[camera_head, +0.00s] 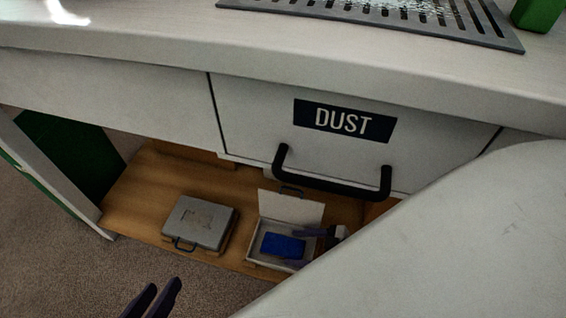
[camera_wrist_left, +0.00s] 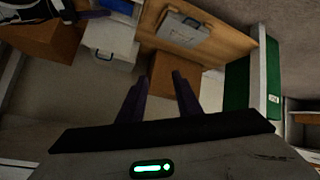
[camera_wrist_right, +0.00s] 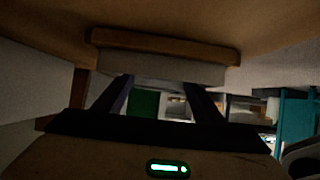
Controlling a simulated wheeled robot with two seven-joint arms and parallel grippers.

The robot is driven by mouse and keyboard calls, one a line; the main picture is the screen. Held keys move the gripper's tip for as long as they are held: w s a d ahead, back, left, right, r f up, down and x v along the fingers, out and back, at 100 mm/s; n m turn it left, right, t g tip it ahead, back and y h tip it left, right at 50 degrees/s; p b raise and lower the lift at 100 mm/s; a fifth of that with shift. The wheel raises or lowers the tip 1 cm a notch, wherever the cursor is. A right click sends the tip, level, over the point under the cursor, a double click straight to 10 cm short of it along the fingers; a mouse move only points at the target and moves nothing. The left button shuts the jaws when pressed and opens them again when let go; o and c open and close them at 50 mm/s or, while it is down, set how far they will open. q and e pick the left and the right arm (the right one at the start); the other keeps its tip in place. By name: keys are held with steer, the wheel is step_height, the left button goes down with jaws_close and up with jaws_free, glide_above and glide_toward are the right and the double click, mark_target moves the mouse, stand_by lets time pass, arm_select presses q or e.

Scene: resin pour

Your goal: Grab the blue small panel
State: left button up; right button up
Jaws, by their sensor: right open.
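The blue small panel (camera_head: 283,246) lies in an open white case (camera_head: 253,243) on a wooden shelf under the counter, with the lid raised behind it. My right gripper (camera_head: 306,248) is open at the right side of the panel, its fingers apart near the case's right edge; I cannot tell whether they touch it. In the right wrist view the open fingers (camera_wrist_right: 163,95) have nothing visibly clamped between them. My left gripper (camera_head: 152,300) is open and empty low at the left; its spread fingers also show in the left wrist view (camera_wrist_left: 158,97).
A closed grey case (camera_head: 200,222) with a handle sits left of the white case on the shelf (camera_head: 135,195). The drawer labelled DUST (camera_head: 250,115), with its black handle (camera_head: 333,182), overhangs the shelf. My pale arm covers the lower right. A green panel (camera_head: 70,155) stands at the left.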

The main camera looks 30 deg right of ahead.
mark_target(286, 247)
steer(key=b+x, duration=0.1)
steer(key=x, duration=0.2)
steer(key=shift+w, duration=0.25)
arm_select(q)
steer(key=shift+d+r+h, duration=0.4)
steer(key=shift+r, duration=0.25)
arm_select(e)
steer(key=shift+r, duration=0.1)
steer(key=c, duration=0.9)
